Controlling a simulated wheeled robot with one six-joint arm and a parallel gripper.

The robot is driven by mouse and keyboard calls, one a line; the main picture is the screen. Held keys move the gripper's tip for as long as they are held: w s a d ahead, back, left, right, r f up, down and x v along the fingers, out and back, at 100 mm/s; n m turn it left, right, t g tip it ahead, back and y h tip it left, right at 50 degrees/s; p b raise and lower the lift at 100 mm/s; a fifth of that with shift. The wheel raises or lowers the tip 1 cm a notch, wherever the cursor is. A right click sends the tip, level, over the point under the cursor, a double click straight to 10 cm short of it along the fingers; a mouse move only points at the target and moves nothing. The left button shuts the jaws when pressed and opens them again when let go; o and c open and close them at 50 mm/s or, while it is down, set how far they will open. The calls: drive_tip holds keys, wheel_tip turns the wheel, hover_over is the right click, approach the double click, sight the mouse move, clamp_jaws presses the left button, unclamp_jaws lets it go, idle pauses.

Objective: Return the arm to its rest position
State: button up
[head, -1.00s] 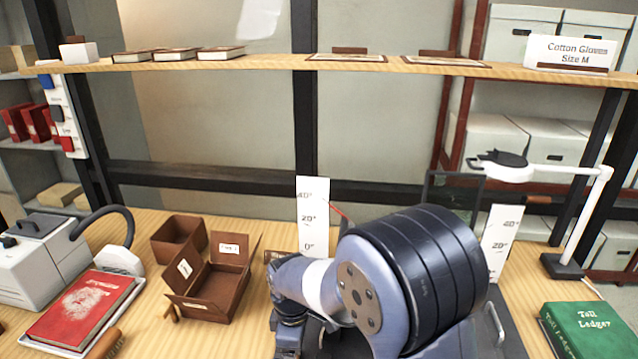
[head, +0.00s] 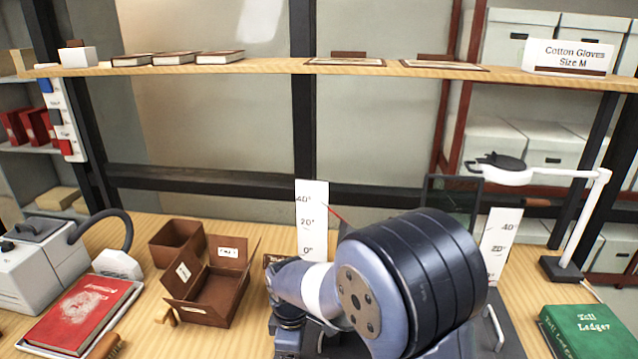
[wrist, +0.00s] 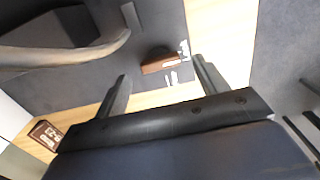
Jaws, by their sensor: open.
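My gripper (wrist: 160,92) shows in the wrist view with its two dark fingers spread wide and nothing between them. Past the fingertips is a small brown object (wrist: 163,62) near a strip of pale wood. In the head view my arm is folded at the lower middle, its large dark joint in front, and it hides the gripper and part of the table behind it.
Left of my arm are an open brown box (head: 222,290), a red book (head: 75,315) on a tray and a grey machine (head: 40,265). A green ledger (head: 590,332) and a white lamp (head: 600,205) stand at right. A wooden shelf (head: 270,68) runs above.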

wheel_tip(320, 180, up, 9)
wheel_tip(320, 180, down, 11)
drive_tip(key=shift+r, duration=0.1)
drive_tip(key=shift+f, duration=0.3)
drive_tip(key=m+p, duration=0.1)
drive_tip(key=m, duration=0.3)
drive_tip(key=m+p, duration=0.1)
drive_tip(key=m, duration=0.4)
drive_tip(key=shift+r, duration=0.1)
drive_tip(key=m+p, duration=0.1)
drive_tip(key=m, duration=0.3)
drive_tip(key=shift+m+p, duration=0.35)
drive_tip(key=shift+m, duration=0.05)
drive_tip(key=m+p, duration=0.2)
drive_tip(key=m, duration=0.2)
drive_tip(key=shift+r, duration=0.9)
